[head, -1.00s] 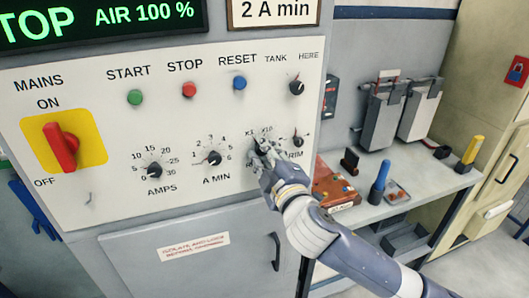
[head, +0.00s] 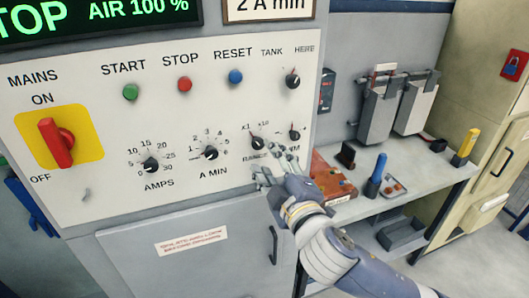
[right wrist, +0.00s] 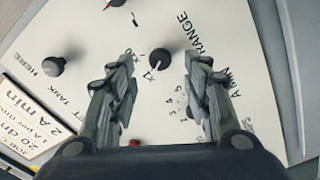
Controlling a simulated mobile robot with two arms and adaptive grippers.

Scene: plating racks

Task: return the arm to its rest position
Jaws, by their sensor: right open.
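My right gripper (head: 268,176) is open and empty in front of the panel, just below the RANGE knob (head: 257,143). The knob is black with a pale pointer, between the x1 and x10 marks. In the right wrist view, the two fingers of the gripper (right wrist: 160,75) stand apart, with the knob (right wrist: 161,60) showing between them beyond the tips and a gap all round. My right arm (head: 325,250) comes in from the lower right. Its fingers partly cover the RANGE and TRIM labels. My left gripper is not in view.
The panel (head: 70,210) carries the AMPS knob (head: 151,165), A MIN knob (head: 210,153), TRIM knob (head: 294,134), TANK knob (head: 292,80) and red mains switch (head: 55,143). At right, a bench (head: 405,210) holds a red-brown box (head: 325,176) and a blue-handled tool (head: 376,172).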

